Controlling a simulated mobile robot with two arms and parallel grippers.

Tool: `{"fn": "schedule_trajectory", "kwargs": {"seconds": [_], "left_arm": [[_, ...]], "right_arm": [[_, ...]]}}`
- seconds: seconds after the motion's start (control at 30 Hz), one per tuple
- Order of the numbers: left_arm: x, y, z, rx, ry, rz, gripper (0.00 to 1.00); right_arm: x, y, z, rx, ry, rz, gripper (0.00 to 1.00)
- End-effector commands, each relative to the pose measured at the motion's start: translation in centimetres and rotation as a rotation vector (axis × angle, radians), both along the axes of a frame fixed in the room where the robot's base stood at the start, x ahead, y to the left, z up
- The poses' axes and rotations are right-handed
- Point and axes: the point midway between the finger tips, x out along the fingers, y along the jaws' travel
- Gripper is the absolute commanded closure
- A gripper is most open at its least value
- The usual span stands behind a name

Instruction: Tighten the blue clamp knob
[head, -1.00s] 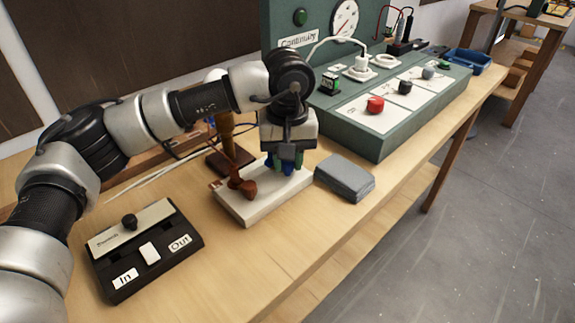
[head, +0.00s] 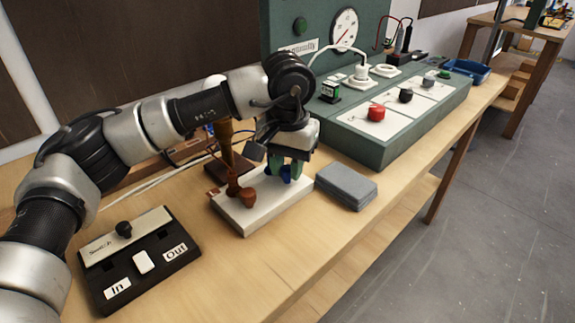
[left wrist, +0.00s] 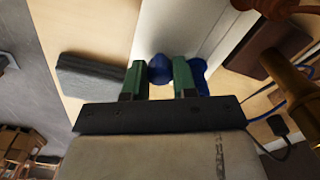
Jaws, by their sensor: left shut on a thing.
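The blue clamp knob (head: 285,174) sits on a white block (head: 262,211) on the bench. My left gripper (head: 284,170) points down over the block, its green fingertips on either side of the knob. In the left wrist view the blue knob (left wrist: 159,70) shows between the two fingers (left wrist: 159,80), and my gripper is shut on it. Another blue part (left wrist: 200,72) shows beside the right finger there. A red-brown clamp piece (head: 247,195) stands on the left part of the block. My right gripper is not in view.
A grey box-shaped pad (head: 346,183) lies just right of the block. A black In/Out switch box (head: 150,262) lies at the front left. A green test panel (head: 385,142) with red and black knobs stands at the right. A brass-coloured post (head: 225,140) stands behind the block.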

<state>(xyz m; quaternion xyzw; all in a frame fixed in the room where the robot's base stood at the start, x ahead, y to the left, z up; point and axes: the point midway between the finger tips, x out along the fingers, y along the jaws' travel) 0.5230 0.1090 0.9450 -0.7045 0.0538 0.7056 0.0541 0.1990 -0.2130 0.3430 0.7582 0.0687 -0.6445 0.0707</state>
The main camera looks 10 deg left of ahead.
Motion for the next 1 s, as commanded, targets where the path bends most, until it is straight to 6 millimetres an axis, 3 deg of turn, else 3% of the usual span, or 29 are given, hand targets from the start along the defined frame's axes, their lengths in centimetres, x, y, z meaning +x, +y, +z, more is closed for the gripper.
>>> {"fn": "schedule_trajectory", "kwargs": {"seconds": [0.27, 0.3, 0.33, 0.67, 0.77, 1.0], "left_arm": [[0.2, 0.0, 0.5, -0.004, -0.011, 0.003, 0.97], [0.2, 0.0, 0.5, -0.004, -0.011, 0.003, 0.67], [0.2, 0.0, 0.4, -0.003, -0.01, 0.002, 0.62], [0.1, 0.0, 0.5, -0.002, -0.005, 0.001, 0.62], [0.1, 0.0, 1.6, -0.003, -0.006, 0.001, 0.62], [0.1, 0.0, 6.4, -0.002, -0.009, 0.001, 0.62]], "right_arm": [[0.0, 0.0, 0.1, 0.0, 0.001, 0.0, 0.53], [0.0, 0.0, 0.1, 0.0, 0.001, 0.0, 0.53], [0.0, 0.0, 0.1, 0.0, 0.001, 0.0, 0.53], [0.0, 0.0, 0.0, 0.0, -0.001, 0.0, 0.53], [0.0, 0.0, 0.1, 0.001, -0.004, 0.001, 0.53], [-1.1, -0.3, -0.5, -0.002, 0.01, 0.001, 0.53]]}}
